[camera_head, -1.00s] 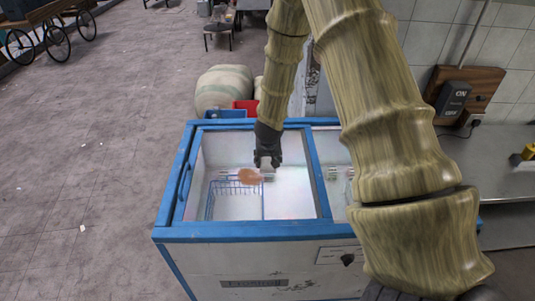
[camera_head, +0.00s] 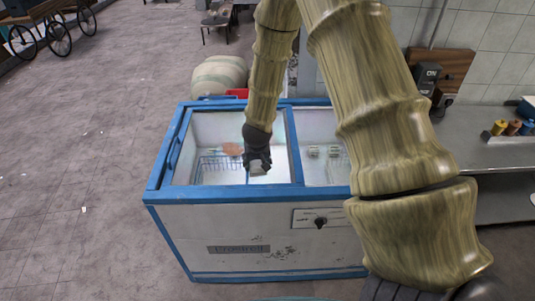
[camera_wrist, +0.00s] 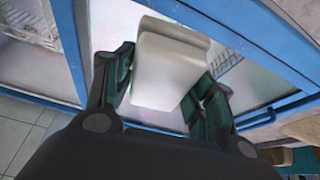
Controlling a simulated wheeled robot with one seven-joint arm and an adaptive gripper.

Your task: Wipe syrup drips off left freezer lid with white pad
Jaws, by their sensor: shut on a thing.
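The blue-framed chest freezer (camera_head: 255,230) stands ahead, with a left glass lid (camera_head: 206,178) and a right one beside it. My gripper (camera_head: 258,170) is over the front part of the left lid, nearer to me than the patch. In the wrist view my gripper (camera_wrist: 168,88) is shut on the white pad (camera_wrist: 168,60), with a dark green finger on each side. The pad also shows small and pale at the fingertips in the head view (camera_head: 257,169). Contact with the glass cannot be told.
Blue wire baskets (camera_head: 222,163) show through the glass. The blue front rim (camera_head: 225,192) runs below my gripper. Beige sacks (camera_head: 220,75) stand behind; open floor lies left.

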